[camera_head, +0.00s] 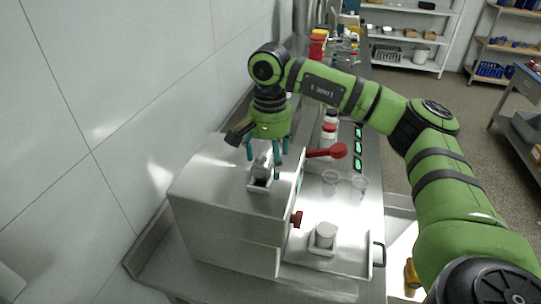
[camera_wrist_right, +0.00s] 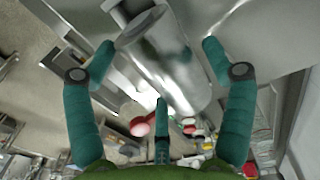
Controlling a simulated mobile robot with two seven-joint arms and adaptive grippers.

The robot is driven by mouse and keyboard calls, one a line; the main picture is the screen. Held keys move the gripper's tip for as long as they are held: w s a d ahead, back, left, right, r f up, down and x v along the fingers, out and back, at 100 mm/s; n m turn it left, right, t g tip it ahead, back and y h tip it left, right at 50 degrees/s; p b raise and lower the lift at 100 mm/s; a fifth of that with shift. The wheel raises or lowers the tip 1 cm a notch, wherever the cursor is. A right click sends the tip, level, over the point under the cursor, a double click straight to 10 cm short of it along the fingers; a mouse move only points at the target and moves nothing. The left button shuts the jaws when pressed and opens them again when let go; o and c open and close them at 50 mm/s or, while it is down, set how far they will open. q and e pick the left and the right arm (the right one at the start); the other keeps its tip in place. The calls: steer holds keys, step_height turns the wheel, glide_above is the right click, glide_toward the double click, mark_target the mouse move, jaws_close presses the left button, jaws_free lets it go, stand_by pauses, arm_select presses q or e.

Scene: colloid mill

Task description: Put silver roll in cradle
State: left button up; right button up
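The silver roll (camera_wrist_right: 165,60) is a shiny metal cylinder lying between the spread fingers of my right gripper (camera_wrist_right: 160,60) in the right wrist view. A gap shows between the roll and the right-hand finger; the left-hand fingertip is close to its end. In the head view the right gripper (camera_head: 265,153) points down over the box-shaped metal cradle (camera_head: 259,185) on top of the steel machine. The roll (camera_head: 263,163) shows there only partly, below the fingers, tilted at the cradle's opening. I cannot tell whether it rests fully inside. My left gripper is out of view.
The steel machine (camera_head: 215,185) has a red-handled lever (camera_head: 330,151) and a red knob (camera_head: 296,219) on its right side. A pale cylinder (camera_head: 326,235) stands on a small plate in front. Clear cups (camera_head: 331,177) and red-capped bottles (camera_head: 329,132) stand to the right. A wall closes the left side.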

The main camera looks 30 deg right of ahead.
mark_target(270, 153)
stand_by(0.3)
steer(key=shift+r, duration=0.25)
step_height(270, 153, up, 6)
steer(key=shift+r+b, duration=0.25)
steer(key=shift+b, duration=0.6)
step_height(270, 153, up, 5)
steer(key=shift+r+p, duration=0.15)
steer(key=shift+p, duration=0.4)
steer(key=shift+a, duration=0.1)
